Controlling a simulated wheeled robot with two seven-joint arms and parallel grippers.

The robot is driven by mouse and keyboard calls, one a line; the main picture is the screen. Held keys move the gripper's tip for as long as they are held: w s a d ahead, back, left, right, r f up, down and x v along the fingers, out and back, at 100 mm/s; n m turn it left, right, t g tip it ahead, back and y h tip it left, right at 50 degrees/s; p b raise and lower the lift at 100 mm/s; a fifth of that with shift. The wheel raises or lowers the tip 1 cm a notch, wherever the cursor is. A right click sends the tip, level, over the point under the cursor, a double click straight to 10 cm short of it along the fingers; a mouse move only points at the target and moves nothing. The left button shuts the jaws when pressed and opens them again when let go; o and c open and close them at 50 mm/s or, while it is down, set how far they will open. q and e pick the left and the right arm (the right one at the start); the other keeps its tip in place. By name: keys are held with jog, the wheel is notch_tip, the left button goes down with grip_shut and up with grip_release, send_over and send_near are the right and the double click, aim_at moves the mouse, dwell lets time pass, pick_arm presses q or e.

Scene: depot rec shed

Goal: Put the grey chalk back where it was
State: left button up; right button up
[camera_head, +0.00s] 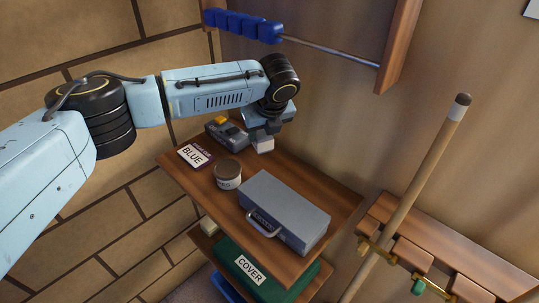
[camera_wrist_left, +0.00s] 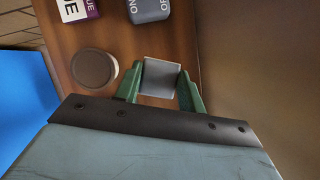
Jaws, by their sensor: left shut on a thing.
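The grey chalk (camera_head: 264,146) is a small pale grey cube over the back part of the wooden shelf top (camera_head: 312,181). My left gripper (camera_head: 263,138) comes down from above and is shut on it. In the left wrist view the chalk (camera_wrist_left: 161,78) sits between the two green fingers of my left gripper (camera_wrist_left: 160,88). I cannot tell whether the chalk touches the shelf top. My right gripper is not in view.
A cue (camera_head: 420,180) leans at right. Bare wood lies between the chalk and the case.

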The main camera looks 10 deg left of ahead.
aim_at(264, 151)
pick_arm(q)
notch_tip(264, 151, down, 2)
jog(key=shift+d+f, duration=0.1)
jog(key=shift+d, duration=0.05)
jog(key=shift+f, duration=2.15)
jog(key=shift+f, duration=0.1)
jog(key=o, duration=0.9)
jog(key=p+v, duration=0.1)
jog(key=v, duration=1.1)
